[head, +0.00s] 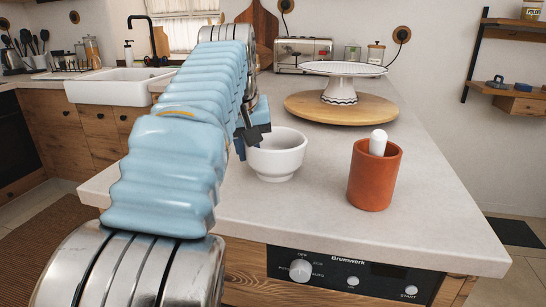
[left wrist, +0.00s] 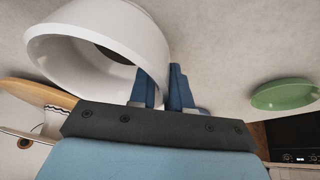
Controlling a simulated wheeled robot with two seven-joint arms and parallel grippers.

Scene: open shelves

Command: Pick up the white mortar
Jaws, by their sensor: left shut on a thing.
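The white mortar (head: 276,160) is a footed bowl, upright at the left part of the counter's near end. It looks to be on the counter, but I cannot tell whether it is slightly raised. My left gripper (head: 246,142) is at its left rim, partly hidden by my own arm. In the left wrist view the mortar (left wrist: 95,45) fills the upper left, and the blue fingers of my left gripper (left wrist: 165,88) are shut on its wall, one finger inside the rim and one outside. My right gripper is out of view.
A terracotta cup (head: 373,182) holding a white-knobbed tool (head: 378,142) stands right of the mortar. Behind is a round wooden board (head: 300,108) with a white cake stand (head: 342,69). A green dish (left wrist: 285,94) shows in the left wrist view. Counter (head: 440,215) at right is clear.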

